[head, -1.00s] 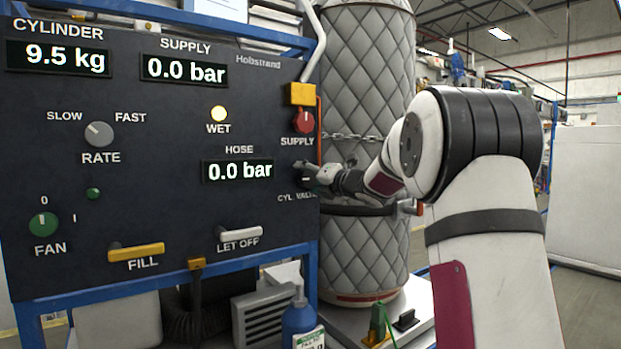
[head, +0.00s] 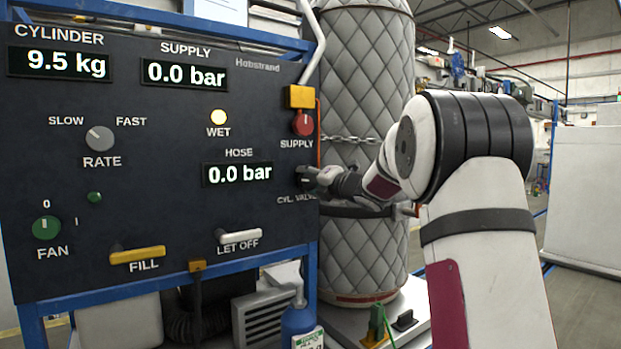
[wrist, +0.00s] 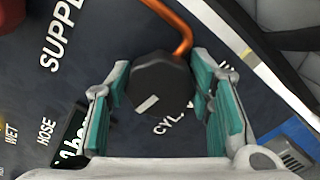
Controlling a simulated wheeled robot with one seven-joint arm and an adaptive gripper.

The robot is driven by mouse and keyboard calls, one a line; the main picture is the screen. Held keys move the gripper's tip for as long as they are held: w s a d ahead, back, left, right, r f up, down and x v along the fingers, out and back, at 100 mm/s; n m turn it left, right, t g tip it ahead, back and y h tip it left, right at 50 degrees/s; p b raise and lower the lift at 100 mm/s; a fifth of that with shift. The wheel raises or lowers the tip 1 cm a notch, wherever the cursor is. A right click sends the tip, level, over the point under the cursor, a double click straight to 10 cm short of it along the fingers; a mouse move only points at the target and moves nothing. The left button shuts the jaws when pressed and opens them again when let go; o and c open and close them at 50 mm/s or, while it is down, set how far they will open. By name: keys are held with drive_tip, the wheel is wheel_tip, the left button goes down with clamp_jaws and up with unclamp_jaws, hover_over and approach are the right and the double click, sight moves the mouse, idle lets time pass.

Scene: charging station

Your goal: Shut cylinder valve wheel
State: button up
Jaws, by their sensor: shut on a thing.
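The cylinder valve wheel (wrist: 158,84) is a black many-sided knob with a pale pointer mark, on the dark panel beside the "CYL. VALVE" label. In the head view it is mostly hidden by my gripper (head: 312,177) at the panel's right edge. In the wrist view my gripper (wrist: 165,105) has its teal-padded fingers on both sides of the wheel, shut on it. The left finger is close against the wheel; a small gap seems to show at the right finger.
An orange pipe (wrist: 178,30) runs up from the wheel. The red supply knob (head: 303,122) sits just above, under a yellow block (head: 300,97). A quilted cylinder (head: 365,90) with a chain stands behind my arm. The hose display (head: 238,173) reads 0.0 bar.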

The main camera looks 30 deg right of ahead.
drive_tip(key=m+p, duration=0.3)
drive_tip(key=m, duration=0.1)
drive_tip(key=m+p, duration=0.2)
drive_tip(key=m, duration=0.2)
drive_tip(key=shift+s+f+p, duration=0.1)
drive_tip(key=shift+f+p, duration=0.05)
drive_tip(key=shift+p, duration=0.2)
drive_tip(key=m+p, duration=0.2)
drive_tip(key=m, duration=0.2)
drive_tip(key=shift+f+m+p, duration=0.1)
drive_tip(key=shift+m+p, duration=0.2)
drive_tip(key=shift+p, duration=0.1)
drive_tip(key=shift+f+m+p, duration=0.15)
drive_tip(key=shift+m+p, duration=0.75)
drive_tip(key=shift+m, duration=1)
drive_tip(key=o, duration=1.2)
drive_tip(key=shift+c, duration=0.2)
drive_tip(key=s, duration=1.1)
drive_tip(key=shift+s+d, duration=0.2)
drive_tip(key=shift+s, duration=0.2)
